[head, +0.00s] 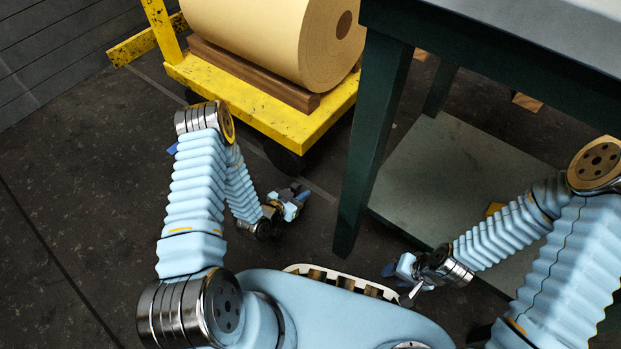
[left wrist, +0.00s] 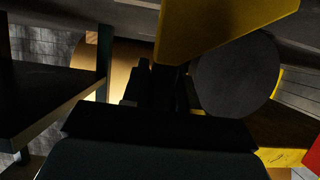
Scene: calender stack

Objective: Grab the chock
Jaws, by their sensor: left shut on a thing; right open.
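The chock (left wrist: 222,24) looks like a yellow wedge at the top of the left wrist view. The dark fingers of my left gripper (left wrist: 168,72) meet its lower left end and are shut on it. In the head view my left gripper (head: 292,200) is low over the floor, beside the cart's dark wheel; I cannot make out the chock there. My right gripper (head: 399,280) is open and empty near my base, in front of the table's lower shelf.
A yellow cart (head: 262,107) carries a large tan roll (head: 255,35) on brown wood. Its wheel (left wrist: 235,75) shows close by in the left wrist view. A dark green table leg (head: 370,150) stands right of my left gripper, with a grey shelf (head: 430,165) behind. Floor on the left is clear.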

